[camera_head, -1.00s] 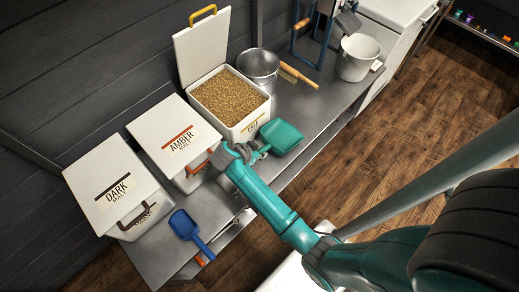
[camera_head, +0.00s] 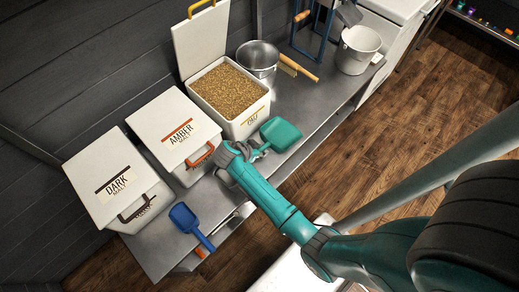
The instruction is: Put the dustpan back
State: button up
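A teal pan (camera_head: 281,133), which looks like the dustpan, is at the front edge of the steel bench, just right of the open malt bin. It could be lying on the bench or held slightly above it; I cannot tell which. My gripper (camera_head: 261,151) is at the pan's near left side, where its handle end is. The fingers are small, dark and partly hidden by my teal arm, so their grip on the handle is unclear. A blue scoop (camera_head: 184,217) lies at the bench's front left, with its handle over the edge.
The steel bench (camera_head: 313,97) holds closed dark (camera_head: 118,178) and amber (camera_head: 172,128) malt bins and an open bin of grain (camera_head: 247,124). Behind are a metal pot (camera_head: 257,55), a wooden-handled brush (camera_head: 298,69), a blue frame (camera_head: 305,30) and a white bucket (camera_head: 357,52).

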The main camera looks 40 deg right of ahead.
jog(key=shift+o, duration=0.5)
jog(key=v, duration=1.2)
jog(key=shift+s, duration=0.15)
